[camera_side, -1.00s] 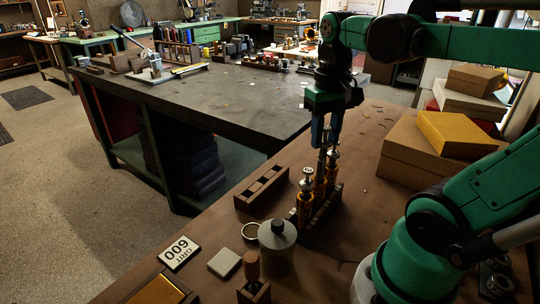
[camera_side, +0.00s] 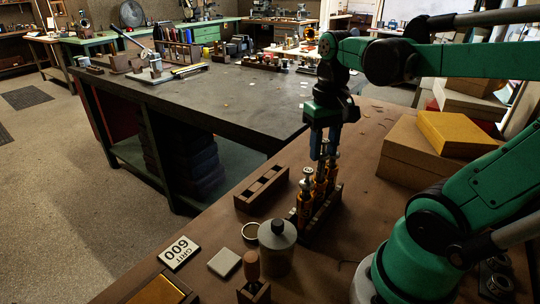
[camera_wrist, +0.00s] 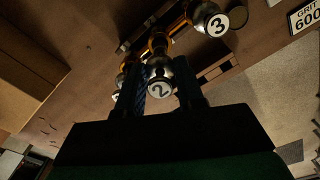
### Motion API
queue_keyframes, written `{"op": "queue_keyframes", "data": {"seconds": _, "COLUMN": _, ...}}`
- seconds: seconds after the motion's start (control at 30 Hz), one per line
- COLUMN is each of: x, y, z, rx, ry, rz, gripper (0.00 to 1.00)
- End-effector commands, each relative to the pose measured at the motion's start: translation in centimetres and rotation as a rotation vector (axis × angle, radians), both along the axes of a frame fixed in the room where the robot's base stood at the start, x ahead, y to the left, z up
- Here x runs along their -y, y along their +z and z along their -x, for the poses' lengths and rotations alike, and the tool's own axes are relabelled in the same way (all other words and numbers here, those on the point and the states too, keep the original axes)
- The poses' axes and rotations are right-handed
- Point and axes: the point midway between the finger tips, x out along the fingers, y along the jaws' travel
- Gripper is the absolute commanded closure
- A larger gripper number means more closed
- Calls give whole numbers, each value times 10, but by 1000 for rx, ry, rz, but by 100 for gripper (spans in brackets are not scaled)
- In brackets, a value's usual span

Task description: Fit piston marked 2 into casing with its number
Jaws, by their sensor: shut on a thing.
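The piston marked 2 (camera_wrist: 160,90) is between the fingers of my gripper (camera_wrist: 162,84), its numbered end facing the wrist camera. In the side view my gripper (camera_side: 324,146) points down over the middle of a row of brass casings. The near casing (camera_side: 304,207) has a silver-topped piston standing in it. In the wrist view a piston marked 3 (camera_wrist: 216,22) stands at one end of the row. Another numbered end shows partly behind a finger at the other. The held piston lines up with the middle casing (camera_side: 319,187); how deep it sits, I cannot tell.
An empty slotted wooden rack (camera_side: 263,186) lies left of the casings. A grey lidded canister (camera_side: 277,248) stands close in front of them. A GRIT 600 block (camera_side: 179,252) lies at lower left, and cardboard boxes (camera_side: 425,150) stand at right.

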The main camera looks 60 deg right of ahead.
Motion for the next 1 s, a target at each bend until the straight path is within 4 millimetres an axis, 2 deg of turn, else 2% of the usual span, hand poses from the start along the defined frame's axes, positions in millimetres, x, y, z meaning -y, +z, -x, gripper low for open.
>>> {"op": "queue_keyframes", "data": {"seconds": 1.0, "x": 0, "y": -26, "z": 0, "rx": 0, "ry": 0, "rz": 0, "gripper": 100}}
